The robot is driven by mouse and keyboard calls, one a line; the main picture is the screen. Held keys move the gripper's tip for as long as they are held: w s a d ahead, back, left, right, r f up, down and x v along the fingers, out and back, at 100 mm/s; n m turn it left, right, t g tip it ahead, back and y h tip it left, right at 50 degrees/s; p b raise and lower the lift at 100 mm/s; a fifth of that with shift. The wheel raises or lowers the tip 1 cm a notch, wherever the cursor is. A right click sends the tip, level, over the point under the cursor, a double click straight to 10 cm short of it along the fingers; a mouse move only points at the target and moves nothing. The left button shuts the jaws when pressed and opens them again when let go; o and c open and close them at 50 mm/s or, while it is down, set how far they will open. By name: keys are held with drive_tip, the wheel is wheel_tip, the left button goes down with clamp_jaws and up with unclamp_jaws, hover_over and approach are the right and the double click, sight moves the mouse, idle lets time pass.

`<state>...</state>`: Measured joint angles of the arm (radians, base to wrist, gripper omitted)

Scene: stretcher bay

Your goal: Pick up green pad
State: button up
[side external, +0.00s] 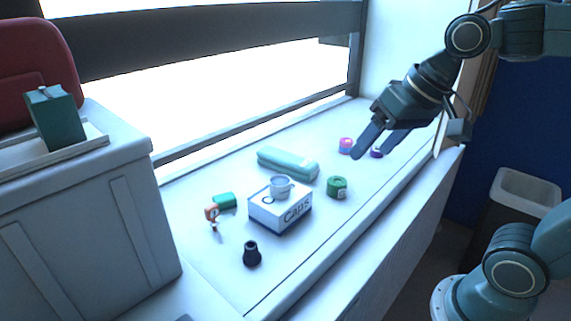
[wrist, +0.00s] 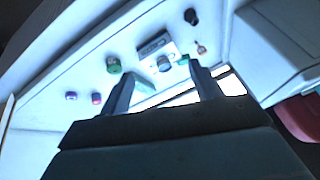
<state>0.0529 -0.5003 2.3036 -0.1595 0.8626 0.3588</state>
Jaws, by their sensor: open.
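A small green block (side external: 224,200), which looks like the green pad, lies on the white sill left of the caps box, close to an orange-and-white item. It also shows in the wrist view (wrist: 184,59), near the right fingertip in the picture. My gripper (side external: 369,153) is open and empty at the right end of the sill, well away from the block and above the surface. In the wrist view both fingers of my gripper (wrist: 160,74) stand apart. A dark green box (side external: 56,118) stands on the white cabinet at the left.
A white caps box (side external: 281,208) carries a grey cup (side external: 280,186). A pale green case (side external: 288,163), a green roll (side external: 337,187), pink (side external: 345,145) and purple (side external: 376,152) rolls, a black piece (side external: 251,254) and the orange-and-white item (side external: 212,214) also lie on the sill.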

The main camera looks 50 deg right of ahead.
drive_tip(key=w+f+m+y, duration=0.25)
drive_tip(key=w+m, duration=0.65)
drive_tip(key=w, duration=1.3)
drive_tip(key=w+d+f+m+g+y, duration=0.1)
drive_tip(key=w+f+m+g+y, duration=0.15)
drive_tip(key=w+f+m, duration=0.45)
drive_tip(key=m+y, duration=0.2)
drive_tip(key=m, duration=0.1)
approach(224, 197)
drive_tip(key=v, duration=0.4)
drive_tip(key=shift+s+f+t, duration=0.1)
drive_tip(key=shift+f+t, duration=0.15)
drive_tip(key=shift+f, duration=0.05)
drive_tip(key=shift+x, duration=4.25)
drive_tip(key=shift+a, duration=0.15)
